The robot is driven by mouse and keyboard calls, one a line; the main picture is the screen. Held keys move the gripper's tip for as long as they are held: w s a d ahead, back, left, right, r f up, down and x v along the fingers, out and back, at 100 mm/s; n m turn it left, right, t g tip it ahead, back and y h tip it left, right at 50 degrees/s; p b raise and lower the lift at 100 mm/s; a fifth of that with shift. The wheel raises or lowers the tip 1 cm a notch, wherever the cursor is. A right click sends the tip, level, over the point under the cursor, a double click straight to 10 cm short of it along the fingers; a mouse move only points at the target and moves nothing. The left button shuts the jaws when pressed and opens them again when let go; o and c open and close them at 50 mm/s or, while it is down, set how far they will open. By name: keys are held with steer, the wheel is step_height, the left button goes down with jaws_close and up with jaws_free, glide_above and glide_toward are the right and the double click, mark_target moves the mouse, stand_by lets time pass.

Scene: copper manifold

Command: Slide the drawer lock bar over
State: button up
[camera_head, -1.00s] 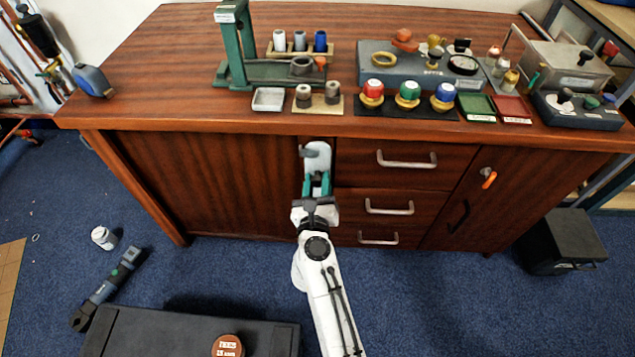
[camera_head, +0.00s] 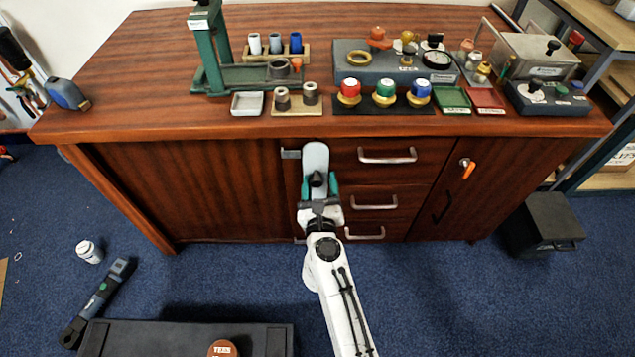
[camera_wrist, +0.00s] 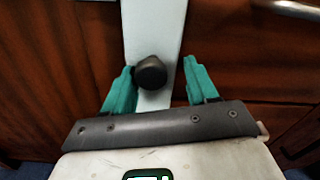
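The lock bar (camera_head: 315,160) is a pale grey upright plate at the left edge of the drawer stack. A dark round knob (camera_head: 317,180) stands out from it. A small grey bracket (camera_head: 290,154) shows just left of its upper part. The lower part of the bar is hidden behind my gripper. My gripper (camera_head: 319,186) is open, its teal fingers either side of the knob. In the wrist view, the bar (camera_wrist: 155,25) runs upright behind the knob (camera_wrist: 150,73). The left finger is against or very near the knob; a clear gap separates it from the right finger.
Drawer handles (camera_head: 387,156) stick out right of the bar. An orange-tagged lock (camera_head: 467,168) is on the right door. The benchtop (camera_head: 160,60) overhangs above, carrying tools and coloured knobs. A black box (camera_head: 542,222) stands on the floor at right.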

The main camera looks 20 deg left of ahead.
steer(key=shift+a+r, duration=0.1)
steer(key=shift+a, duration=0.05)
steer(key=shift+s, duration=0.3)
steer(key=p+v, duration=0.2)
steer(key=v, duration=0.8)
steer(key=shift+p, duration=0.4)
steer(key=shift+s, duration=0.1)
